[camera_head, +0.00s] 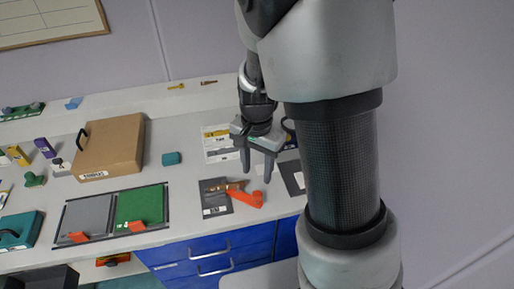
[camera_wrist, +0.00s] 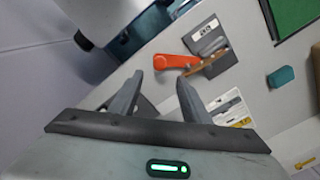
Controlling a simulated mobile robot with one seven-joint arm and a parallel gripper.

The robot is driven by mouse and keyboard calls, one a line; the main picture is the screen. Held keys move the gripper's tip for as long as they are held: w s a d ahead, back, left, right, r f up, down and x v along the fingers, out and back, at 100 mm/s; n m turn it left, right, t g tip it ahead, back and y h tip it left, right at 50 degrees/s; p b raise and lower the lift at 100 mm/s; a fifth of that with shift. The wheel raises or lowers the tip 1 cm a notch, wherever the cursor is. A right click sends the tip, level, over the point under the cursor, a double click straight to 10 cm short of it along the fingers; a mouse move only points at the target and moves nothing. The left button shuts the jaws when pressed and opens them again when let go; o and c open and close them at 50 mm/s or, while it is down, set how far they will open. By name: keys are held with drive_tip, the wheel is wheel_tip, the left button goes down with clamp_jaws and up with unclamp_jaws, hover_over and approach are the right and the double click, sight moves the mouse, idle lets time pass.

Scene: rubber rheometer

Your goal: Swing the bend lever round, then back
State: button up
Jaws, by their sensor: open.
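An orange lever (camera_head: 248,197), which looks like the bend lever, lies by a dark grey plate (camera_head: 215,208) near the counter's front edge. A thin copper-brown strip (camera_head: 224,186) runs beside it on the plate. In the wrist view the orange lever (camera_wrist: 176,61), the strip (camera_wrist: 208,67) and the plate (camera_wrist: 222,63) show beyond the fingertips. My gripper (camera_head: 257,174) is open and empty, fingers pointing down, above and slightly behind the lever. It appears apart from the lever. Its fingers also show in the wrist view (camera_wrist: 160,80).
A green and grey panel (camera_head: 114,211) with orange levers lies to the left. A cardboard box (camera_head: 110,147) and a small teal block (camera_head: 172,158) stand behind it. A printed card (camera_head: 217,143) lies behind my gripper. Blue drawers (camera_head: 212,259) are below the counter edge.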

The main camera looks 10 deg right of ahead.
wheel_tip(320, 180, up, 7)
drive_tip(key=shift+r, duration=0.2)
idle(0.4)
drive_tip(key=s+d+r+n+t, duration=0.1)
drive_tip(key=s+r+n+t, duration=0.4)
drive_tip(key=s+r+n, duration=0.4)
drive_tip(key=s+r, duration=0.5)
drive_tip(key=shift+r+t, duration=0.3)
drive_tip(key=shift+r, duration=0.05)
